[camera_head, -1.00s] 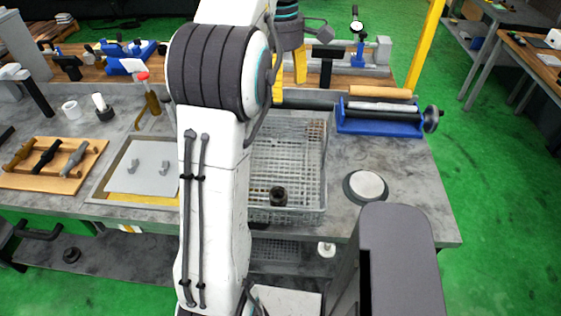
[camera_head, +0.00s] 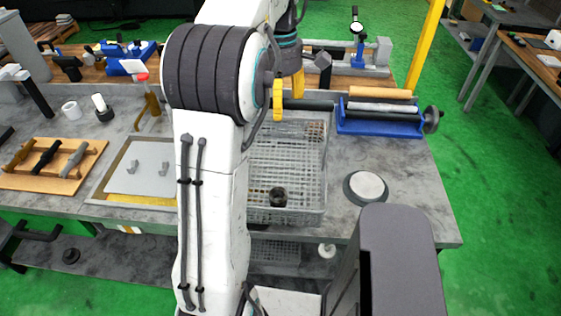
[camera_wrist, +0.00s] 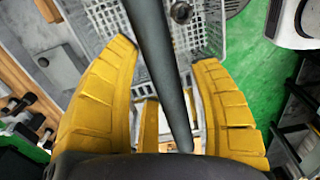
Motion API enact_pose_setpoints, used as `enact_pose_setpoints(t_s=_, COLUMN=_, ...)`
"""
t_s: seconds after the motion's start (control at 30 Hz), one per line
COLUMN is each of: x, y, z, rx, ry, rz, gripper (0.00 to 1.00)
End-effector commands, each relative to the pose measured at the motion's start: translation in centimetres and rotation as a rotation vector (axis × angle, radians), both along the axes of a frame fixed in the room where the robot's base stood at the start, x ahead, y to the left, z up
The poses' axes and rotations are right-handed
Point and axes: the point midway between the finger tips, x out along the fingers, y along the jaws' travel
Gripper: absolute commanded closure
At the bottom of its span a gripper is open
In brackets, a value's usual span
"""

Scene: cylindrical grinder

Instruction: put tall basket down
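The grey wire basket (camera_head: 315,178) stands upright on the bench top, its left side hidden by my arm. It also shows beyond my fingers in the wrist view (camera_wrist: 107,20). A dark ring-shaped part (camera_head: 278,196) lies in it. A dark bar (camera_head: 312,105) runs along its far end; I cannot tell if it is the basket's handle. My gripper (camera_head: 288,96) is above the far end of the basket. In the wrist view its yellow fingers (camera_wrist: 165,60) are spread, with a dark bar (camera_wrist: 163,50) between them and visible gaps either side.
A blue roller stand (camera_head: 380,124) is right of the basket. A round disc (camera_head: 366,187) lies near the front right. A framed plate (camera_head: 145,170) and a wooden tool board (camera_head: 75,180) are at left. Bench surface right of the basket is partly clear.

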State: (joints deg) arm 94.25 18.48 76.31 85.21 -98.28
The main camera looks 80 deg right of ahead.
Motion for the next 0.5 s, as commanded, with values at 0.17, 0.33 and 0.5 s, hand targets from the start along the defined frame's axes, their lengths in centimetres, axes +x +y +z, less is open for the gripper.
enact_pose_setpoints(t_s=0.17, x=0.00, y=-0.01, z=0.01, rx=0.000, ry=0.000, rz=0.000, gripper=0.60)
enact_pose_setpoints(t_s=0.33, x=0.00, y=0.00, z=0.01, rx=0.000, ry=0.000, rz=0.000, gripper=0.75)
enact_pose_setpoints(t_s=0.5, x=0.00, y=0.00, z=0.01, rx=0.000, ry=0.000, rz=0.000, gripper=0.90)
